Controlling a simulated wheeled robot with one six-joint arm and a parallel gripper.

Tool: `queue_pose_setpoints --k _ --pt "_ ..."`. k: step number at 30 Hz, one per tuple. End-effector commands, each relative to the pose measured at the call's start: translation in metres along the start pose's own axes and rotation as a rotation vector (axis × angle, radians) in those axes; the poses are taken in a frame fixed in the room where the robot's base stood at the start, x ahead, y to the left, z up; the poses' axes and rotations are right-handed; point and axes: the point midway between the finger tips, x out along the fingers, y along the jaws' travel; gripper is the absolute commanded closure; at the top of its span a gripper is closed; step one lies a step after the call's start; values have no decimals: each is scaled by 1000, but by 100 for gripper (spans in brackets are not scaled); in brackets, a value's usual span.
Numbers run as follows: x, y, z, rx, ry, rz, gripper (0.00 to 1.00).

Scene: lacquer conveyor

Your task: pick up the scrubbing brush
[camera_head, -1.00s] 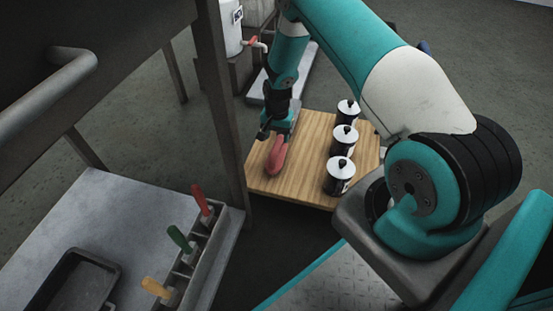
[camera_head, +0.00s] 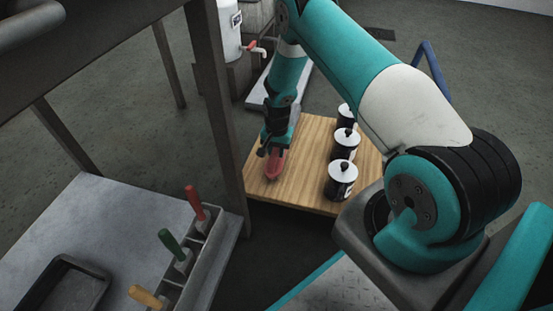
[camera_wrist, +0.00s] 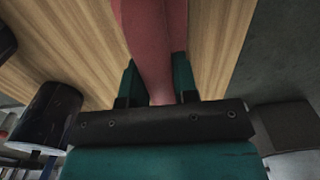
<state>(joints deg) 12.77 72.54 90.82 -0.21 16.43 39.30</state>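The scrubbing brush (camera_head: 274,168) is pinkish red and lies near the left side of a wooden board (camera_head: 312,190). My gripper (camera_head: 271,150) is down over its far part in the head view and hides that part. In the wrist view the brush's red handle (camera_wrist: 150,50) runs down between the two teal fingers of my gripper (camera_wrist: 159,82). One finger stands on each side of the handle, close to it. I cannot tell whether the fingers press on it. The brush appears to rest on the board.
White-lidded dark canisters (camera_head: 341,179) stand in a row to the right of the brush. A grey table post (camera_head: 225,120) rises left of the board. A grey bench holds a dark tray (camera_head: 66,285) and a rack (camera_head: 205,245) with red, green and orange handled tools.

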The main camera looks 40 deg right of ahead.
Motion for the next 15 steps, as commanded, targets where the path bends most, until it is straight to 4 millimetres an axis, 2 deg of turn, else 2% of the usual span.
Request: queue_pose_setpoints --k 10,15 --pt "-2 0 0 0 0 0 99" --pt "-16 0 0 0 0 0 99"
